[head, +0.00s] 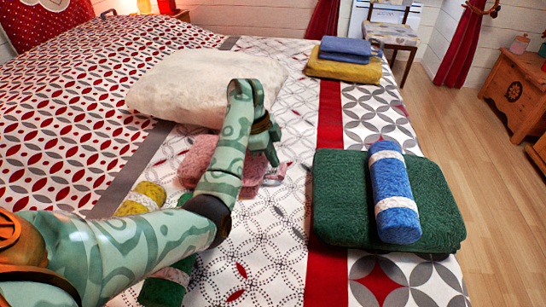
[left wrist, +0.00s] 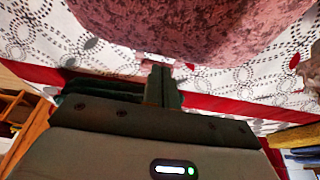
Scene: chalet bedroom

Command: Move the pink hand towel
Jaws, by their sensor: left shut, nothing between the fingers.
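The pink hand towel (head: 197,161) lies on the bed in front of the cream cushion, partly hidden behind my left arm. A pink edge also shows just right of the arm. In the left wrist view the pink towel (left wrist: 190,28) fills the top, close beyond the fingers. My left gripper (head: 273,158) points down at the towel's right side, shut and empty. Its fingers (left wrist: 163,82) are together in the left wrist view. Whether they touch the towel I cannot tell. My right gripper is in neither view.
A large cream cushion (head: 180,85) lies behind the towel. A green folded towel (head: 335,195) with a blue rolled towel (head: 393,190) on it lies right. A yellow roll (head: 143,197) and a green roll (head: 163,288) lie near my arm. Blue and yellow folded towels (head: 343,70) are stacked farther back.

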